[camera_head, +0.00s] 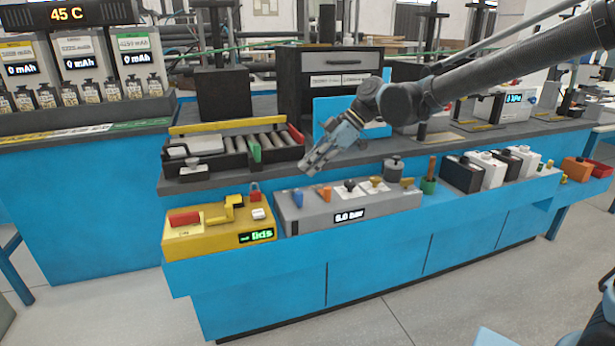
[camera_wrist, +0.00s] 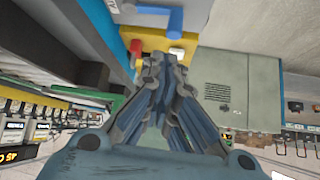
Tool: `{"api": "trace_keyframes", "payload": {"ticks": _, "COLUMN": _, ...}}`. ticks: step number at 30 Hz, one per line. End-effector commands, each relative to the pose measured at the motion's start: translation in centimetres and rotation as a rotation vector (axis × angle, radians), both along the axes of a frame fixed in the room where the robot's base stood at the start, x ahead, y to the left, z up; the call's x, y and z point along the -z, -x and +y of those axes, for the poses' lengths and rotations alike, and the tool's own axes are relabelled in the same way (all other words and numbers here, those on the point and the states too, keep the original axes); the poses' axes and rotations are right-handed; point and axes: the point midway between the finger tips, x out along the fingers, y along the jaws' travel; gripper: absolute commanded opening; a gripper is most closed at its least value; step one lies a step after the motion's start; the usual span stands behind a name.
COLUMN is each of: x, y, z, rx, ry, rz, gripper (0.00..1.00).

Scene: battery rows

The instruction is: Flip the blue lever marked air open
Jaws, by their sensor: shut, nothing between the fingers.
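In the wrist view a blue lever-like part (camera_wrist: 175,22) shows at the top, beyond the fingertips. My gripper (camera_head: 309,171) is shut and empty, pointing down to the left, just above the blue lever in the head view. Its fingers also show in the wrist view (camera_wrist: 164,60), with a visible gap to the blue part. I cannot read any marking by the lever.
An orange lever (camera_head: 326,193) and several knobs sit right of the blue one. A yellow box (camera_head: 215,228) with a red block (camera_head: 184,217) is at the left. A roller tray (camera_head: 237,158) lies behind. A dark cylinder (camera_head: 393,167) stands behind the grey box.

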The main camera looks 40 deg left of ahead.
Motion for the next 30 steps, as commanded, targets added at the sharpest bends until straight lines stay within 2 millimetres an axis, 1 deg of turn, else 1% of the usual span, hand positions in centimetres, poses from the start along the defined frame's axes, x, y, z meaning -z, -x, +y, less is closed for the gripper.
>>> {"api": "trace_keyframes", "payload": {"ticks": 3, "x": -1.3, "y": -0.8, "z": -0.4, "rx": 0.001, "ry": 0.0, "rz": 0.002, "gripper": 0.0}}
{"api": "trace_keyframes", "payload": {"ticks": 9, "x": -2.3, "y": -1.6, "z": -0.8, "rx": 0.004, "ry": -0.001, "rz": 0.002, "gripper": 0.0}}
{"api": "trace_keyframes", "payload": {"ticks": 27, "x": -2.4, "y": -2.1, "z": -1.1, "rx": 0.011, "ry": -0.001, "rz": 0.002, "gripper": 0.0}}
{"api": "trace_keyframes", "payload": {"ticks": 29, "x": -2.4, "y": -2.5, "z": -1.4, "rx": 0.019, "ry": 0.003, "rz": 0.001, "gripper": 0.0}}
{"api": "trace_keyframes", "payload": {"ticks": 30, "x": -2.5, "y": -2.9, "z": -1.8, "rx": 0.032, "ry": 0.009, "rz": 0.001, "gripper": 0.0}}
